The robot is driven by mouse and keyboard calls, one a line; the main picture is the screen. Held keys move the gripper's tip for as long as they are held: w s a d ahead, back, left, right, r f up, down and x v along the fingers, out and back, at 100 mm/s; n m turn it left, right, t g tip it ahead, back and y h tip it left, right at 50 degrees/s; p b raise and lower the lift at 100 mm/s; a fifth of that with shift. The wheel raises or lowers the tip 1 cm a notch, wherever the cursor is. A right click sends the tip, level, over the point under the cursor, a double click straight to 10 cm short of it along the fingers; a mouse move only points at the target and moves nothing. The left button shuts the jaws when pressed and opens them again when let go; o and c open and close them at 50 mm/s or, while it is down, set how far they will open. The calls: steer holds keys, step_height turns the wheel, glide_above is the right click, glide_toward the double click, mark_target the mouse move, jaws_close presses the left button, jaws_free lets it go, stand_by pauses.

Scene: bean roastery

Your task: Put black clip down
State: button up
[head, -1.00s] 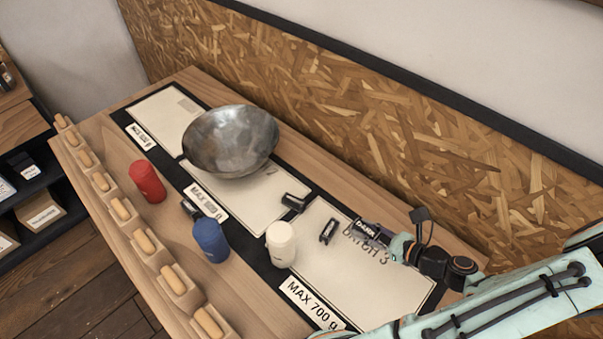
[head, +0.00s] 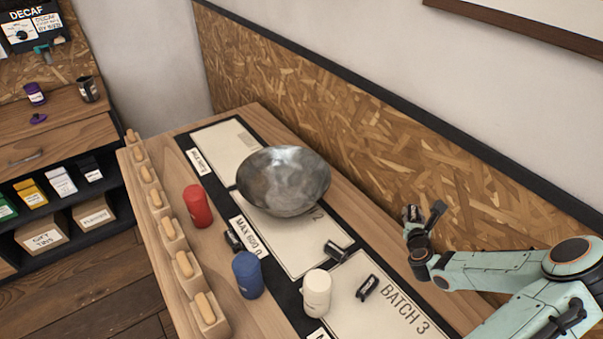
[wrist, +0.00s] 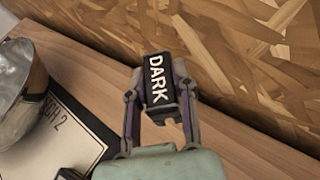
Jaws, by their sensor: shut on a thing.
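My gripper (head: 424,222) is shut on a black clip (wrist: 158,78) with white "DARK" lettering. In the wrist view the clip sits between the two fingers (wrist: 160,105). In the head view the held clip (head: 412,213) is small, raised near the wall panel at the right, behind the BATCH 3 mat. Two similar black clips lie on the mats, one near the BATCH 2 mat's edge (head: 336,251) and one on the BATCH 3 mat (head: 367,287). Another dark piece (head: 234,240) lies by the blue canister.
A metal bowl (head: 283,180) stands mid-table. A row of wooden blocks (head: 172,237) lines the left edge. The strip of bare wood (head: 372,233) along the wall is clear.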

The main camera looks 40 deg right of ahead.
steer(key=w+a+r+n+t+y, duration=0.2)
steer(key=w+a+r+n, duration=0.15)
steer(key=w+a, duration=0.6)
steer(key=w+a+r+n+t+y, duration=0.25)
steer(key=w+a+r, duration=0.35)
steer(key=w, duration=0.7)
glide_toward(294, 164)
steer(key=w+d+r, duration=0.2)
steer(key=w+r, duration=0.2)
steer(key=shift+w+f+m+g+y, duration=0.25)
steer(key=shift+f+m+g+y, duration=0.1)
steer(key=shift+f+g, duration=0.15)
steer(key=shift+f, duration=1.6)
steer(key=shift+f, duration=0.2)
steer(key=shift+f, duration=0.15)
steer(key=o, duration=0.8)
steer(key=shift+o, duration=0.2)
